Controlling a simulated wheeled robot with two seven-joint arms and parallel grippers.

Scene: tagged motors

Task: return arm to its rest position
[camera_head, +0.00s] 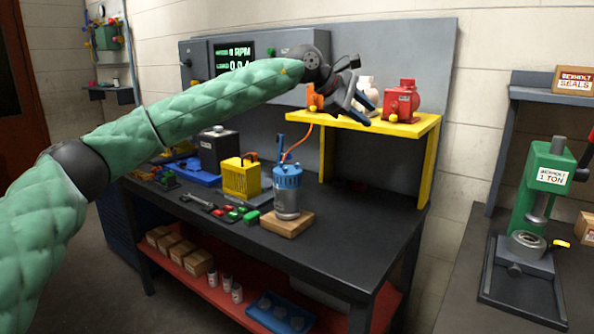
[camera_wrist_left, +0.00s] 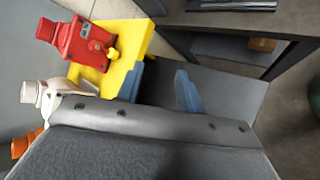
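My left arm (camera_head: 215,100) in its green quilted sleeve reaches across the head view from the left. My left gripper (camera_head: 364,103) is over the yellow shelf, just left of the red motor (camera_head: 402,104). Its two blue-tipped fingers stand apart with nothing between them, which the left wrist view also shows (camera_wrist_left: 161,86). A cream motor (camera_head: 368,84) is partly hidden behind the gripper, and an orange motor (camera_head: 314,98) stands at the shelf's left. A blue motor (camera_head: 287,190) stands upright on a wooden block (camera_head: 287,222) on the bench. My right gripper is not in view.
The yellow shelf (camera_head: 430,128) rises above the dark bench (camera_head: 345,235). A yellow box (camera_head: 240,176), a black unit (camera_head: 219,150) and small coloured parts occupy the bench's left. A green press (camera_head: 545,185) stands on the right table. The bench's right front is clear.

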